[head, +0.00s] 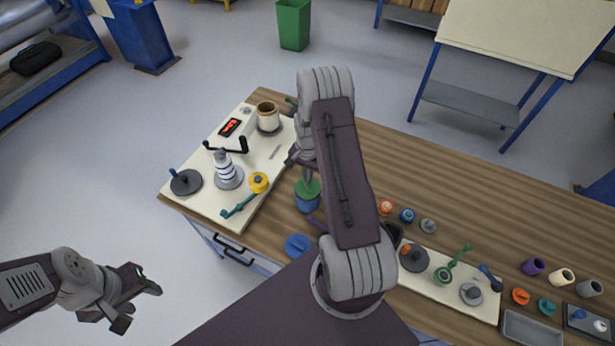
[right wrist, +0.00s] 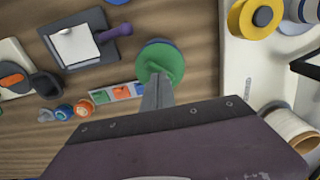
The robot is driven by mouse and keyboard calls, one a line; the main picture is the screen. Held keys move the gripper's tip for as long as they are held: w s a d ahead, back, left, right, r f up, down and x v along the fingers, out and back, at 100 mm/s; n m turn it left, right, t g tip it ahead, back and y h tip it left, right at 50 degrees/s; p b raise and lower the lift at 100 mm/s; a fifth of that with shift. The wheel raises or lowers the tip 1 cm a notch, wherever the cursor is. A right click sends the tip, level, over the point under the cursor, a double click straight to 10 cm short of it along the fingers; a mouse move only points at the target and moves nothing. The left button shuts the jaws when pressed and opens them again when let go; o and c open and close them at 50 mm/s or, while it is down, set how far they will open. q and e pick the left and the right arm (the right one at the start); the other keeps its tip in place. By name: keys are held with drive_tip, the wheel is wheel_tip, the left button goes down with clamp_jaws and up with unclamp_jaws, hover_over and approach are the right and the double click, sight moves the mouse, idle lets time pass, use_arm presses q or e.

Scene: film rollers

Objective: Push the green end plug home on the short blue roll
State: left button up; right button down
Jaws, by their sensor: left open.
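The short blue roll (head: 307,204) stands upright on the wooden bench, just right of the cream board. The green end plug (head: 309,188) sits on its top; the plug also shows in the right wrist view (right wrist: 166,58), with a blue edge of the roll behind it. My right gripper (right wrist: 157,78) comes down from above with its fingers together, their tips at the plug's face. I cannot tell how far the plug sits in the roll. My left gripper (head: 139,301) is open and empty, off the bench at the lower left.
The cream board (head: 197,207) at left holds a yellow roll (head: 258,182), a ringed white spindle (head: 227,171) and a teal lever (head: 240,206). A blue disc (head: 298,245) lies near the front edge. Several plugs, rolls and a grey tray (head: 531,329) stand at right. My right arm hides the bench middle.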

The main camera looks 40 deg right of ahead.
wheel_tip(320, 180, up, 7)
drive_tip(key=p, duration=0.5)
drive_tip(key=shift+r, duration=0.15)
